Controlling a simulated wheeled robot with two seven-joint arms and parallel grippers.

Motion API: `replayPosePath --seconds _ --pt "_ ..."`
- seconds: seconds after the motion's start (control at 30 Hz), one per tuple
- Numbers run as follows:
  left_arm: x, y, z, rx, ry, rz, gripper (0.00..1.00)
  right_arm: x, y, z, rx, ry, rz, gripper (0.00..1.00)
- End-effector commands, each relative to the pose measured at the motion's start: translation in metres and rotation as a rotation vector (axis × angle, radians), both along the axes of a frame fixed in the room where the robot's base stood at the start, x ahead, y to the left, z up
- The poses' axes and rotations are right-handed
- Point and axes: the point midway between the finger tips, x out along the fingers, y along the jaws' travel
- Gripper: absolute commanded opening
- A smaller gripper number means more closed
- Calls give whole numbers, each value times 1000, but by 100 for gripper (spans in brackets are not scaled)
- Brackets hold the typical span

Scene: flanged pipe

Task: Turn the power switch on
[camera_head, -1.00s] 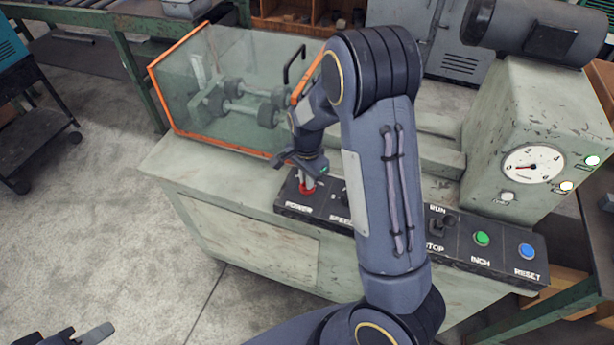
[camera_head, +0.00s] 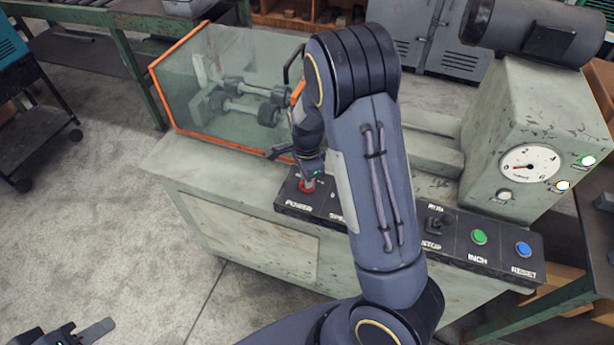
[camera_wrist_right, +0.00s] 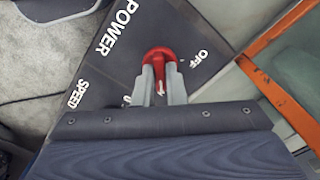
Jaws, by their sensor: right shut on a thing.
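The red power switch (camera_head: 307,186) is a round knob at the left end of the black control panel (camera_head: 375,226), above the word POWER. In the right wrist view the red knob (camera_wrist_right: 160,54) sits between the two grey fingers of my right gripper (camera_wrist_right: 162,78), which are shut on it. The OFF label is to the right of the knob. Another label at its lower left is mostly hidden by a finger. In the head view my right gripper (camera_head: 309,178) points down onto the knob. My left gripper (camera_head: 85,335) is partly in view at the bottom left, away from the panel; its opening is unclear.
A clear guard with an orange frame (camera_head: 172,99) stands behind the power switch. The panel also carries a RUN/STOP lever (camera_head: 436,222), a green INCH button (camera_head: 479,237) and a blue RESET button (camera_head: 523,249). My right arm hides the panel's middle.

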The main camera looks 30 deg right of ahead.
Motion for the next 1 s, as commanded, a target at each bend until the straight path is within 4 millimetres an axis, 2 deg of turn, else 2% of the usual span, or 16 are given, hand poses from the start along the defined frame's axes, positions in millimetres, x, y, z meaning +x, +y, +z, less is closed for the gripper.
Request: replayPosePath --seconds 0.1,0.13,0.3,0.63,1.0 --pt "0 0 0 0 0 0 36 1 -1 1 0 -3 -3 0" --pt "0 0 0 0 0 0 36 1 -1 1 0 -3 -3 13" --pt "0 0 0 0 0 0 36 1 0 0 0 -2 -2 33" --pt "0 0 0 0 0 0 36 1 0 5 0 -2 -1 33" --pt "0 0 -1 0 0 0 36 1 0 64 0 -6 0 33"
